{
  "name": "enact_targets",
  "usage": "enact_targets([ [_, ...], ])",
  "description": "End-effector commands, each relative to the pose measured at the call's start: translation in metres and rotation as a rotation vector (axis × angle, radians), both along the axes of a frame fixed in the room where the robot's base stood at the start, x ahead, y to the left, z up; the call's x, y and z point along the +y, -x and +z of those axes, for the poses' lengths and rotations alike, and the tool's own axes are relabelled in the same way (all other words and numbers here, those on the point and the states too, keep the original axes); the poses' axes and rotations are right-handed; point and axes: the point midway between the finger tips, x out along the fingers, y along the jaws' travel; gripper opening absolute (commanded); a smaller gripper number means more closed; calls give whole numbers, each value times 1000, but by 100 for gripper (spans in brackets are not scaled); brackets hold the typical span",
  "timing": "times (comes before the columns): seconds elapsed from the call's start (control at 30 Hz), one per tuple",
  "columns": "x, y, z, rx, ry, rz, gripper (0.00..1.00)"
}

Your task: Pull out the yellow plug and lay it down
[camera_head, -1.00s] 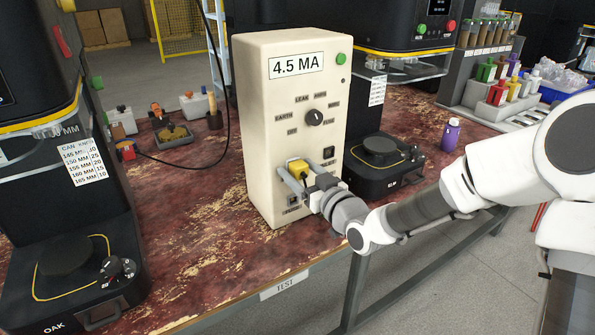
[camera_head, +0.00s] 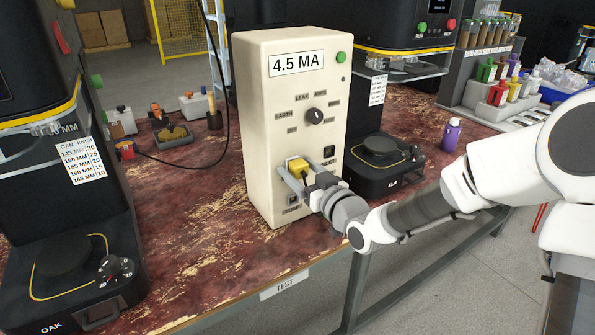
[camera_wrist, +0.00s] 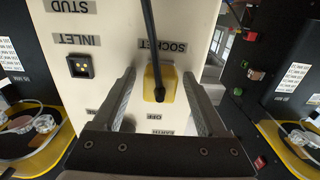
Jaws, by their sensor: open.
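The yellow plug (camera_head: 298,165) sits at the socket on the front of a cream test box (camera_head: 262,130). In the wrist view the plug (camera_wrist: 167,84) is under the SOCKET label, with a black cable (camera_wrist: 150,35) leading from it. My gripper (camera_head: 292,178) is at the box front around the plug. In the wrist view my gripper's two fingers (camera_wrist: 160,100) are spread, one on each side of the plug, with a gap on both sides. The fingers partly hide the plug in the head view.
The worn red bench (camera_head: 205,235) has bare room left of the box. Black seamer machines (camera_head: 70,260) stand on both sides. A purple bottle (camera_head: 451,135) stands to the right. A black INLET connector (camera_wrist: 80,66) is beside the socket. A tray (camera_head: 172,137) lies behind.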

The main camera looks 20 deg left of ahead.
Motion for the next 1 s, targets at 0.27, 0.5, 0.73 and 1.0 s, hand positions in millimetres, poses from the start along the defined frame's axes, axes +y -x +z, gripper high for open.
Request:
enact_targets([
  [0.27,0,0,0,0,0,0,55],
  [0.5,0,0,0,-1,1,0,12],
  [0.73,0,0,0,-1,1,0,0],
  [1.0,-2,2,0,-1,1,0,0],
])
